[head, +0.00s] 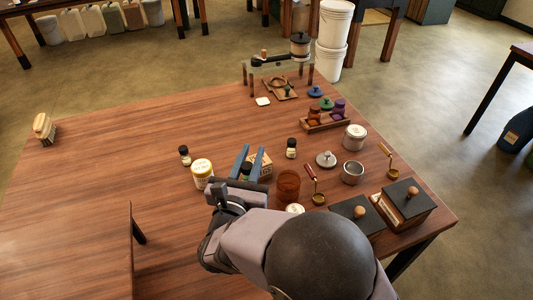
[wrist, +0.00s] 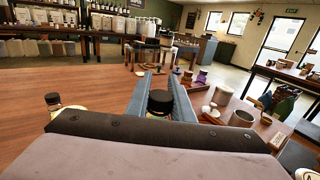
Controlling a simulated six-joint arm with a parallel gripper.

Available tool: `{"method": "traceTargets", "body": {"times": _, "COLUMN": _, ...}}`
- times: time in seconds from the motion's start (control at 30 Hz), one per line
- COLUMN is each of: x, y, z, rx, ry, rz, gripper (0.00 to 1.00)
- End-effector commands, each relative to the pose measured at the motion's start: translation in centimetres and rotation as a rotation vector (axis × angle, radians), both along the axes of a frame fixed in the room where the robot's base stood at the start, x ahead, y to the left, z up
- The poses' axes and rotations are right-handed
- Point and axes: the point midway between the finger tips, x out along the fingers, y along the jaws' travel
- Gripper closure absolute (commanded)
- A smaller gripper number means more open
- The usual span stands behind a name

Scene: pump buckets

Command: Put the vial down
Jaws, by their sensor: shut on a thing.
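My gripper (head: 252,153) has two blue fingers and reaches over the middle of the wooden table. In the wrist view the fingers (wrist: 159,82) are shut on a vial with a black cap (wrist: 160,102). The same vial (head: 246,170) shows small between the fingers in the head view. Its lower part is hidden by my gripper, so I cannot tell whether it touches the table. A wooden block or rack (head: 264,163) stands close by at the right finger, partly covered. Two similar black-capped vials stand upright on the table, one at left (head: 184,155) and one at right (head: 291,148).
A white jar with a yellow label (head: 202,172) stands just left of my gripper. An amber glass (head: 288,185), a metal cup (head: 352,172), a lid (head: 326,159) and dark boxes (head: 406,195) crowd the right. The table's left half (head: 90,190) is mostly clear.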

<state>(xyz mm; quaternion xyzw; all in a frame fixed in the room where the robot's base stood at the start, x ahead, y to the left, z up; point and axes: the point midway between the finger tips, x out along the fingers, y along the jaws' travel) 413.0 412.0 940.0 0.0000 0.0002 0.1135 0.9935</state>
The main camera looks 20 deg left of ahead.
Motion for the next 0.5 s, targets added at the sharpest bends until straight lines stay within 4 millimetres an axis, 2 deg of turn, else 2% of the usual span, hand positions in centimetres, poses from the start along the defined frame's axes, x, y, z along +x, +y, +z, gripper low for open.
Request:
{"method": "traceTargets", "body": {"times": 0.17, "x": 0.5, "y": 0.0, "z": 0.0, "rx": 0.0, "ry": 0.0, "rz": -0.002, "gripper": 1.0}}
{"method": "traceTargets", "body": {"times": 0.27, "x": 1.8, "y": 0.1, "z": 0.0, "rx": 0.001, "ry": -0.001, "rz": -0.007, "gripper": 1.0}}
{"method": "traceTargets", "body": {"times": 0.37, "x": 4.2, "y": 0.1, "z": 0.0, "rx": 0.001, "ry": -0.002, "rz": -0.012, "gripper": 1.0}}
{"method": "traceTargets", "body": {"times": 0.5, "x": 9.3, "y": -0.3, "z": 0.4, "rx": 0.003, "ry": -0.002, "rz": -0.02, "gripper": 1.0}}
